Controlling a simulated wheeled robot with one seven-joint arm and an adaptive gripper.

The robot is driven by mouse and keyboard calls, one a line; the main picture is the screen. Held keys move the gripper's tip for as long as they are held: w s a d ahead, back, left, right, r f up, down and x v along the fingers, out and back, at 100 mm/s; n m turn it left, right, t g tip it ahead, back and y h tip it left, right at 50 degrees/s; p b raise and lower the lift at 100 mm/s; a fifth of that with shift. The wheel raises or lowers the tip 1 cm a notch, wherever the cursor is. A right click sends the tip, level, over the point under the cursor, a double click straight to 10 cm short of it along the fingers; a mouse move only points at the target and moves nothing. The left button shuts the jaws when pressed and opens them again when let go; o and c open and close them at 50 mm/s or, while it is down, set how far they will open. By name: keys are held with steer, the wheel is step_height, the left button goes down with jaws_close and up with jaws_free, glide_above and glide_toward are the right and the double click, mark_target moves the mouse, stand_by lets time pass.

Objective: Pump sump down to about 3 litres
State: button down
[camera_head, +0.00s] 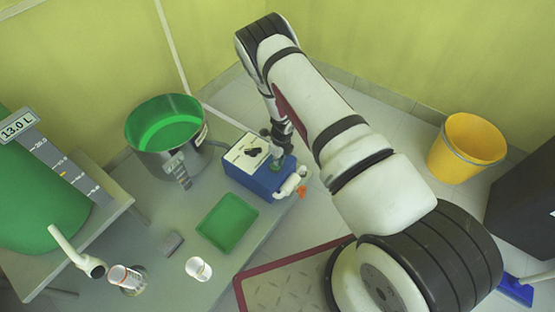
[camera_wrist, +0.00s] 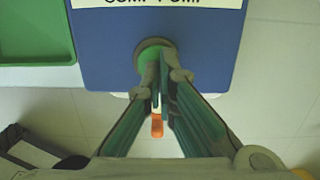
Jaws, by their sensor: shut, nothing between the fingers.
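The blue pump box (camera_head: 258,180) stands on the grey bench; its label reads "SUMP PUMP" in the wrist view (camera_wrist: 105,50). A round green button (camera_wrist: 153,45) is on its face. My gripper (camera_wrist: 163,58) is shut and empty, its fingertips at the button and partly covering it. I cannot tell whether they touch or press it. In the head view, my gripper (camera_head: 281,160) is at the pump's right end. A large green tank (camera_head: 35,215) at left has a sign (camera_head: 17,125) reading 13.0 L and a level scale (camera_head: 65,170). A steel vessel (camera_head: 168,155) holds green liquid.
A green tray (camera_head: 228,222), a white cup (camera_head: 198,268), a glass with a red-marked band (camera_head: 124,279) and a small grey block (camera_head: 171,243) are on the bench. An orange-tipped white pipe (camera_head: 291,185) adjoins the pump. A yellow bucket (camera_head: 464,149) stands on the floor at right.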

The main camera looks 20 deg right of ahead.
mark_target(280, 167)
steer(key=shift+f+b, duration=0.95)
steer(key=shift+f, duration=0.1)
steer(key=shift+s, duration=0.1)
steer(key=shift+s+a+f, duration=0.15)
steer(key=shift+a, duration=0.1)
stand_by(1.8)
stand_by(0.7)
steer(key=shift+d+r+p, duration=0.1)
steer(key=shift+r+p, duration=0.25)
steer(key=shift+r, duration=0.1)
step_height(280, 167, up, 14)
steer(key=d+p, duration=0.1)
steer(key=p, duration=0.4)
steer(key=shift+d+p, duration=0.2)
steer(key=shift+p, duration=0.2)
